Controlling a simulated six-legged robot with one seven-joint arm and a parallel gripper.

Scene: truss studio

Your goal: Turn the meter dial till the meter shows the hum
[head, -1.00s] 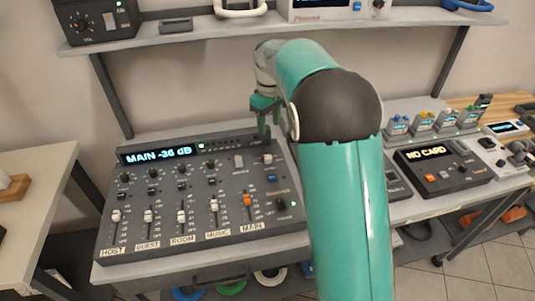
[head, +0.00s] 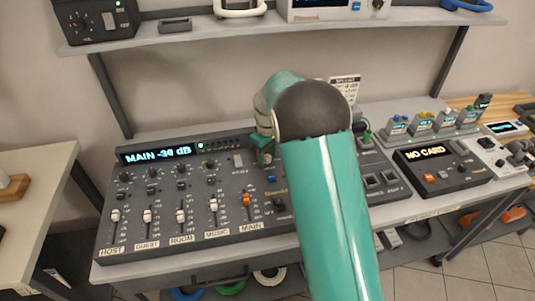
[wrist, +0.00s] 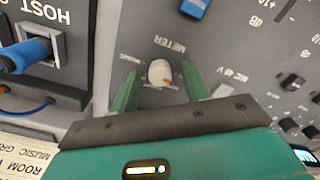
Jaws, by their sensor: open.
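My gripper (wrist: 158,82) is open, with one green finger on each side of the dial and a visible gap to each. In the head view my gripper (head: 262,155) is at the mixer's upper right and hides the dial. The meter display (head: 156,154) reads MAIN with a minus dB value, about -30; its last digit is blurry.
The mixer (head: 140,248) has several faders and small knobs. A blue button (wrist: 195,7) lies near the dial, and a blue plug (wrist: 25,55) sits in a socket at the left of the wrist view. A NO CARD recorder (head: 440,178) stands to the right.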

